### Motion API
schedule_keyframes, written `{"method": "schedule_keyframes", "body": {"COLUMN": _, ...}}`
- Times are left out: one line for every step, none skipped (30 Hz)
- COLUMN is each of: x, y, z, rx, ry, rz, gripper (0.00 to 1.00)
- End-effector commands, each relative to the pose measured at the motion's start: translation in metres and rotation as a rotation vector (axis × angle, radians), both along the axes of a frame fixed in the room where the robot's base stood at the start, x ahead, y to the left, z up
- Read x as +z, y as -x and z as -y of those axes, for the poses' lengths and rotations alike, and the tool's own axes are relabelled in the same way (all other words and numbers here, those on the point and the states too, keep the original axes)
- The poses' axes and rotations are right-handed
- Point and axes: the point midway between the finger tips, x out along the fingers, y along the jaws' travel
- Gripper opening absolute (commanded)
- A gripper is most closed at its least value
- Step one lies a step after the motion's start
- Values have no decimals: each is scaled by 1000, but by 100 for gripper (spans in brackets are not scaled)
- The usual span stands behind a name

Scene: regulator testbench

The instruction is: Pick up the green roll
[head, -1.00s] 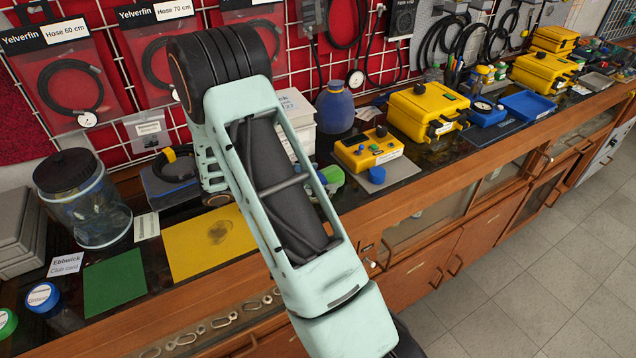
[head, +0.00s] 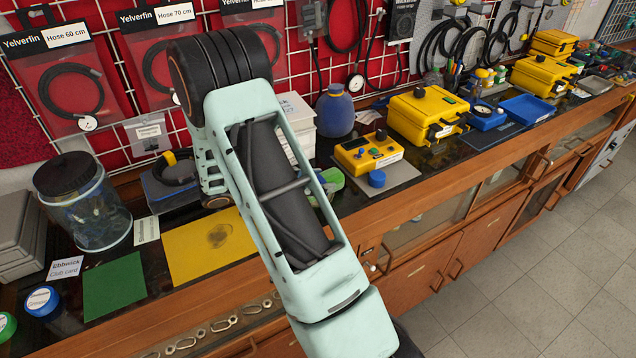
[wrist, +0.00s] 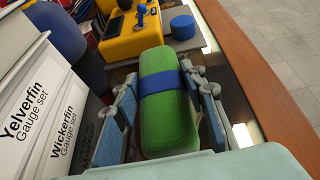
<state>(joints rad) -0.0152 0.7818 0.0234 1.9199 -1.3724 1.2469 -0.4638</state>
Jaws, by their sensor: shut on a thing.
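The green roll (wrist: 168,122) with a blue band around it fills the middle of the wrist view. My gripper (wrist: 163,95) has one finger on each side of the roll and is shut on it. I cannot tell whether the roll is clear of the counter.
White gauge set boxes (wrist: 40,105) stand close on the left in the wrist view. The wooden counter edge (wrist: 245,75) runs along the right.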

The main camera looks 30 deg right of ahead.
Motion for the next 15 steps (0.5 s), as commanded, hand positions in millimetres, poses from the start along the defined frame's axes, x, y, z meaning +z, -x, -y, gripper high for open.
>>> {"method": "schedule_keyframes", "body": {"x": 4, "y": 0, "z": 0, "rx": 0, "ry": 1, "rz": 2, "gripper": 10}}
{"method": "schedule_keyframes", "body": {"x": 7, "y": 0, "z": 0, "rx": 0, "ry": 1, "rz": 3, "gripper": 10}}
{"method": "schedule_keyframes", "body": {"x": 11, "y": 0, "z": 0, "rx": 0, "ry": 1, "rz": 3, "gripper": 10}}
{"method": "schedule_keyframes", "body": {"x": 14, "y": 0, "z": 0, "rx": 0, "ry": 1, "rz": 2, "gripper": 10}}
{"method": "schedule_keyframes", "body": {"x": 18, "y": 0, "z": 0, "rx": 0, "ry": 2, "rz": 3, "gripper": 10}}
{"method": "schedule_keyframes", "body": {"x": 24, "y": 0, "z": 0, "rx": -1, "ry": 2, "rz": 4, "gripper": 10}}
{"method": "schedule_keyframes", "body": {"x": 29, "y": 0, "z": 0, "rx": 0, "ry": 2, "rz": 3, "gripper": 10}}
{"method": "schedule_keyframes", "body": {"x": 33, "y": 3, "z": 2, "rx": -1, "ry": 2, "rz": 2, "gripper": 10}}
{"method": "schedule_keyframes", "body": {"x": 38, "y": 7, "z": 4, "rx": -1, "ry": 2, "rz": 2, "gripper": 10}}
{"method": "schedule_keyframes", "body": {"x": 42, "y": 10, "z": 5, "rx": -1, "ry": 2, "rz": 2, "gripper": 10}}
{"method": "schedule_keyframes", "body": {"x": 46, "y": 14, "z": 6, "rx": -1, "ry": 2, "rz": 3, "gripper": 10}}
{"method": "schedule_keyframes", "body": {"x": 52, "y": 19, "z": 8, "rx": -1, "ry": 2, "rz": 3, "gripper": 10}}
{"method": "schedule_keyframes", "body": {"x": 57, "y": 22, "z": 10, "rx": -1, "ry": 2, "rz": 3, "gripper": 10}}
{"method": "schedule_keyframes", "body": {"x": 62, "y": 25, "z": 11, "rx": -1, "ry": 2, "rz": 3, "gripper": 10}}
{"method": "schedule_keyframes", "body": {"x": 67, "y": 30, "z": 13, "rx": -1, "ry": 2, "rz": 2, "gripper": 10}}
